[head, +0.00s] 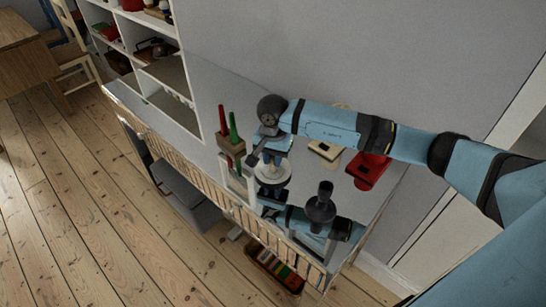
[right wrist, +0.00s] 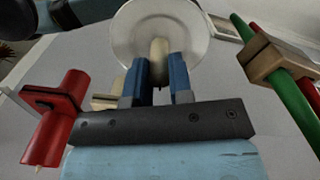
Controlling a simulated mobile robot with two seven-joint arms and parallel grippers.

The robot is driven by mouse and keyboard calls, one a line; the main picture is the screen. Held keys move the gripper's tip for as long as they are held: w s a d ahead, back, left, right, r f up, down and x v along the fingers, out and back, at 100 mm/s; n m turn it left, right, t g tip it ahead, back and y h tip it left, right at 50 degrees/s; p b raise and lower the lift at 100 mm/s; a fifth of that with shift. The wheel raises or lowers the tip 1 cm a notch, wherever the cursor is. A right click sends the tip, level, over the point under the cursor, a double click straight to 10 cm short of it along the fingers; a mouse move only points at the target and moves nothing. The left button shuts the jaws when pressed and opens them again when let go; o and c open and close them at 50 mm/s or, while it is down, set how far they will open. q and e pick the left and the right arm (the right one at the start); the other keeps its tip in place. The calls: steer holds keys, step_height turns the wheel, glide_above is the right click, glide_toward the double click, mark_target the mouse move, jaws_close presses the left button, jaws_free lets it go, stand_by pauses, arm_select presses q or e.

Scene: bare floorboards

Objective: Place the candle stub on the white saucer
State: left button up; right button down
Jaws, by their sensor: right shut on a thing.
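My right gripper (head: 270,160) reaches in from the right and points down over the white saucer (head: 284,177). Its blue fingers (right wrist: 160,80) are shut on the pale candle stub (right wrist: 159,58), seen between them in the right wrist view. The stub's far end lies in front of the middle of the saucer (right wrist: 130,35). I cannot tell whether stub and saucer touch. In the head view the fingers partly cover the stub.
A wooden block (head: 231,146) with red and green candles stands left of the saucer. A red holder (head: 368,170) and a cream one (head: 325,150) lie behind. Open shelving (head: 165,75) is at the back left.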

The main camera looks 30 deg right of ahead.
mark_target(273, 157)
steer(key=shift+f+b, duration=0.3)
steer(key=c, duration=1.1)
jaws_free()
steer(key=shift+r, duration=0.1)
steer(key=shift+o, duration=0.4)
steer(key=shift+r, duration=0.15)
steer(key=shift+r+p, duration=0.25)
steer(key=shift+p, duration=0.15)
step_height(273, 157, up, 12)
steer(key=shift+f, duration=0.2)
